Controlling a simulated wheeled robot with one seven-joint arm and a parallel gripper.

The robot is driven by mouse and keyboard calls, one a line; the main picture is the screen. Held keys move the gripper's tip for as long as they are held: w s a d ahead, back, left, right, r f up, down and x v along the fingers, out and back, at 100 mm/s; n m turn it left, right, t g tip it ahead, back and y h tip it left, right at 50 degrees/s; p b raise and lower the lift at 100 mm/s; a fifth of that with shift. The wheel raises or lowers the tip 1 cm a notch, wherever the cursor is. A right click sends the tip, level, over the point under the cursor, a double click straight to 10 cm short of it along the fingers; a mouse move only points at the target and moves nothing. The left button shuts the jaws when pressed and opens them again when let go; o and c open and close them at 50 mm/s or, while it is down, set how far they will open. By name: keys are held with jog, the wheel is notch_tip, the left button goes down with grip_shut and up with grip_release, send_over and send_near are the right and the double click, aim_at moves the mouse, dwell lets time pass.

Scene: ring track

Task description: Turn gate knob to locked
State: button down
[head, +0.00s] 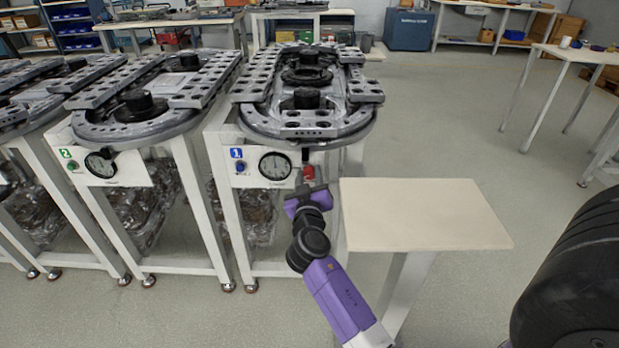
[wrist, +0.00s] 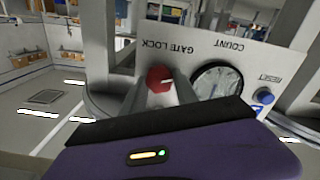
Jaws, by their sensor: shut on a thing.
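The red gate knob (head: 309,172) is on the front panel of station 1, right of the dial. In the wrist view the knob (wrist: 160,79) sits under the "GATE LOCK" label, and the picture is upside down. My gripper (head: 307,186) reaches up to the panel from below. In the wrist view its two fingers (wrist: 158,88) lie on either side of the knob, shut on it. The knob's pointer direction is too small to tell for sure, and part of the knob is hidden by the fingers.
A round dial (head: 275,166) and a blue reset button (head: 240,167) are on the same panel. A cream side table (head: 425,214) stands close to the right of my arm. Station 2 (head: 101,164) is to the left. Open floor (head: 450,120) lies behind the side table.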

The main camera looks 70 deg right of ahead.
jog(key=n, duration=0.3)
jog(key=shift+n, duration=0.4)
jog(key=n+p, duration=0.1)
jog(key=n, duration=0.2)
jog(key=shift+w+a+n, duration=0.1)
jog(key=shift+n, duration=0.2)
jog(key=n+p, duration=0.1)
jog(key=n, duration=0.2)
jog(key=shift+f+n+p, duration=0.1)
jog(key=shift+n+p, duration=0.3)
jog(key=shift+n, duration=1.4)
jog(key=c, duration=0.9)
grip_release()
jog(key=shift+c, duration=0.2)
